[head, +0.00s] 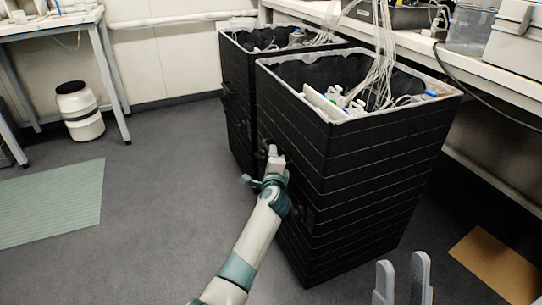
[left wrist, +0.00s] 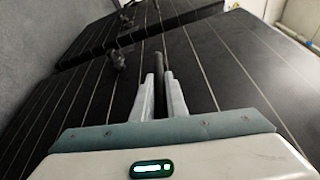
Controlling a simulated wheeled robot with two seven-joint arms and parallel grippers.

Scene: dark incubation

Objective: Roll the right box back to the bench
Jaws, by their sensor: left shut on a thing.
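The right box (head: 375,175) is a tall black box with horizontal pale lines, open at the top, with tubing and labware inside. It stands on the floor in front of the bench (head: 465,75), and its dark side face (left wrist: 235,60) fills much of the left wrist view. My left gripper (head: 274,155) is at this box's left side. In the left wrist view its fingers (left wrist: 160,97) are shut on a thin dark handle (left wrist: 159,68) on the box's side. My right gripper (head: 403,280) is empty at the bottom edge, its fingers apart.
A second black box (head: 238,115) stands just behind and left of the right box. Clear tubes run up from the boxes. A white drum (head: 81,115) stands under a table at left. A green mat (head: 50,205) and a tan mat (head: 495,265) lie on the floor.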

